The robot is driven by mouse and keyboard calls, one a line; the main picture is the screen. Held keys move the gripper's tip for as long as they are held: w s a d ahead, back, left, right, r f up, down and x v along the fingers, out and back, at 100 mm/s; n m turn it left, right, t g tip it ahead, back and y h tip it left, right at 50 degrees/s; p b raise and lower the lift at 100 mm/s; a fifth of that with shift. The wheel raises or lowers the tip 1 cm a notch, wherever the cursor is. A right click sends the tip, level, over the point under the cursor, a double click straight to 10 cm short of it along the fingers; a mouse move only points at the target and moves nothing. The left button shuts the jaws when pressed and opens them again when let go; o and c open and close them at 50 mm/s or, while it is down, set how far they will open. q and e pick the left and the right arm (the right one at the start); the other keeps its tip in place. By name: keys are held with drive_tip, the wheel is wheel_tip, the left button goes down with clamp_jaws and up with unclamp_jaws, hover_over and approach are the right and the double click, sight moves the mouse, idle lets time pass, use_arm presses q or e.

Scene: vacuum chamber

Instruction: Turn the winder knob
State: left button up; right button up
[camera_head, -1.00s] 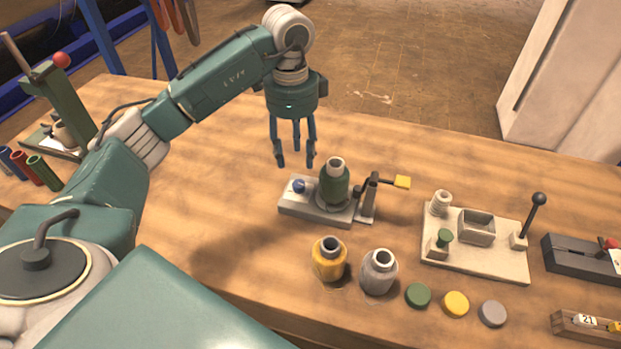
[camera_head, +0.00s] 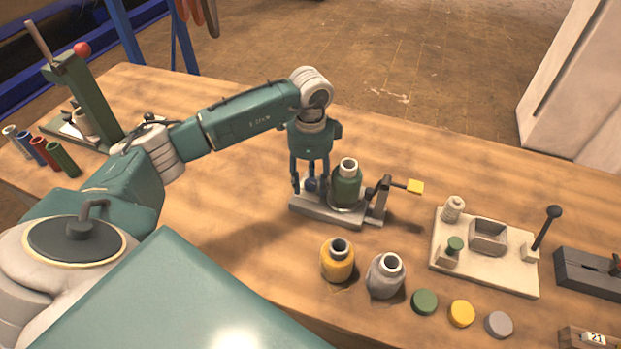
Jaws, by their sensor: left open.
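The winder is a grey base (camera_head: 322,212) with a dark green spool or bottle (camera_head: 346,184) upright on it and a bracket with a yellow-ended handle (camera_head: 415,187) at its right. My right gripper is not in view.
A yellow bottle (camera_head: 337,261) and a grey bottle (camera_head: 385,276) stand in front of the winder. Green, yellow and grey caps (camera_head: 461,313) lie right of them. A cream fixture plate (camera_head: 485,262) with a lever stands at the right. A green press (camera_head: 92,100) stands at the far left.

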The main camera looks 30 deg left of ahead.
use_arm(q)
clamp_jaws()
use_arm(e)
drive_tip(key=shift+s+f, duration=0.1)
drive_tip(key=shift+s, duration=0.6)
